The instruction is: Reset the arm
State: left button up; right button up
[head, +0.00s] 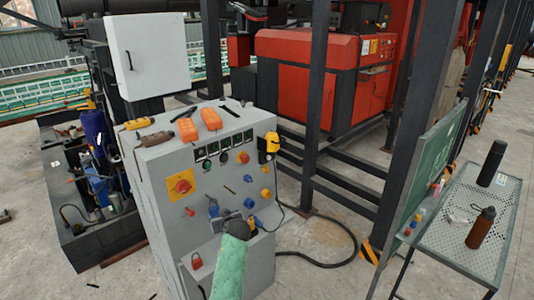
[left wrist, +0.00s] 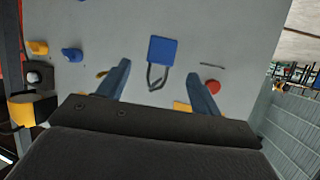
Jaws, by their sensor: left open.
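The grey control cabinet (head: 165,180) stands upright in the middle of the head view, with knobs, buttons and gauges on its sloped face. My left arm comes up from the bottom centre, its green sleeve in front of the cabinet. My left gripper (head: 237,222) is close to the lower part of the panel. In the left wrist view my left gripper (left wrist: 158,88) is open, with two blue-grey fingers apart. A blue padlock-like piece (left wrist: 163,50) with a dark loop shows between and beyond the fingertips, against the grey panel. I cannot tell whether the fingers touch anything. My right gripper is not in view.
Orange devices (head: 210,119) lie on the cabinet top. A red padlock (head: 196,261) hangs low on its front. A black cable (head: 325,263) loops over the floor to the right. A perforated metal table (head: 455,235) holds a black bottle (head: 492,163) and a brown bottle (head: 480,228).

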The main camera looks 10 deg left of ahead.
pick_arm(q)
jog(key=w+d+f+m+h, duration=0.1)
jog(key=d+f+m+h, duration=0.55)
jog(key=d+f, duration=0.4)
jog(key=s+d+f+m+g+h+b, duration=0.1)
jog(key=s+f+g, duration=0.1)
jog(key=s+f, duration=0.65)
jog(key=s+d+f+m+g+h+b, duration=0.1)
jog(key=s+f, duration=0.3)
jog(key=f, duration=1)
jog(key=s+f+g+b, duration=0.3)
jog(key=s+f, duration=1.8)
jog(key=s, duration=0.3)
jog(key=s+a+f+g+b, duration=0.1)
jog(key=s+f, duration=0.3)
jog(key=s, duration=0.7)
jog(key=s+a+f+g, duration=0.2)
jog(key=s+f, duration=0.3)
jog(key=s, duration=0.6)
jog(key=shift+a+f+m+b, duration=0.15)
jog(key=shift+m+b, duration=0.2)
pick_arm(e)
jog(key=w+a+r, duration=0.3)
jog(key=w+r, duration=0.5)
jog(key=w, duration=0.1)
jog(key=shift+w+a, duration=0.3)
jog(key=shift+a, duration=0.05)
